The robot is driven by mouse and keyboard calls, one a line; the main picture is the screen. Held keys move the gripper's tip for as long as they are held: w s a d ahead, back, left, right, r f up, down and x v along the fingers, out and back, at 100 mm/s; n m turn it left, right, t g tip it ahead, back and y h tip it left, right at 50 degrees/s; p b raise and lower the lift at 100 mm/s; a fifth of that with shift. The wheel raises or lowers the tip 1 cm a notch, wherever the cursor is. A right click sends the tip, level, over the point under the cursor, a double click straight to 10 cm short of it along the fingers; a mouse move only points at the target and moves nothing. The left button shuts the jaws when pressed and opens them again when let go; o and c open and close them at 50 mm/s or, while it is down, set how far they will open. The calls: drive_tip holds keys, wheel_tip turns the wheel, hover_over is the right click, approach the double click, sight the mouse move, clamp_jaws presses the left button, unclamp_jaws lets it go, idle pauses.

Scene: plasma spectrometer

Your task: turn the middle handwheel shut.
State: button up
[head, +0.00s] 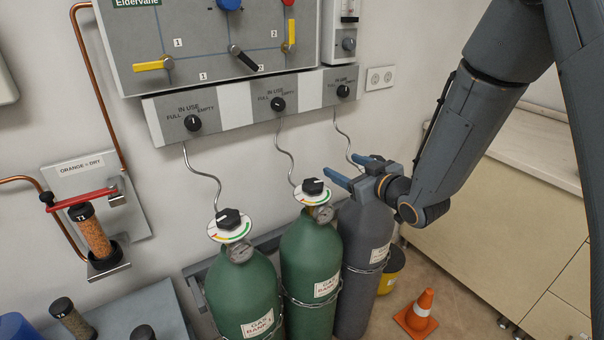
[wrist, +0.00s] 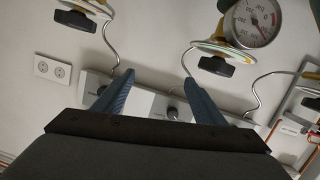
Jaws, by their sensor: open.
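The middle handwheel (head: 313,187) is a black knob with a white mark, over a white disc with coloured marks on the middle green cylinder (head: 311,255). In the wrist view, which looks upside down, this handwheel (wrist: 215,66) shows beyond and near one finger, with a round gauge (wrist: 254,22) beside it. My gripper (head: 347,168) is open and empty, just right of the middle handwheel and above the grey cylinder (head: 363,245). In the wrist view its two blue fingers (wrist: 157,92) stand apart with only wall panel between them. The fingers are not around the knob.
The left handwheel (head: 228,219) tops another green cylinder (head: 243,295). The right handwheel shows in the wrist view (wrist: 75,20); my gripper hides it in the head view. Thin pipes (head: 285,150) rise behind to a selector panel (head: 250,108). An orange cone (head: 420,310) stands on the floor.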

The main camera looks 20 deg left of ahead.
sight(321, 191)
drive_tip(key=s+a+y, duration=0.1)
drive_tip(key=a, duration=0.1)
drive_tip(key=s+a+f+n+g+y+p, duration=0.1)
drive_tip(key=s+y, duration=0.1)
drive_tip(key=s+a+f+y, duration=0.1)
drive_tip(key=a+y, duration=0.1)
drive_tip(key=shift+s+a+f+n+g, duration=0.1)
drive_tip(key=shift+s+a+n+g, duration=0.2)
drive_tip(key=shift+s+a+g, duration=0.1)
drive_tip(key=f, duration=0.3)
drive_tip(key=shift+s+d, duration=0.25)
drive_tip(key=shift+d, duration=0.05)
drive_tip(key=shift+a+f, duration=0.1)
drive_tip(key=shift+a, duration=0.1)
drive_tip(key=p+x, duration=0.2)
drive_tip(key=x, duration=0.5)
drive_tip(key=shift+w+f, duration=0.1)
drive_tip(key=shift+f, duration=0.05)
drive_tip(key=c, duration=1.1)
drive_tip(key=shift+o, duration=0.2)
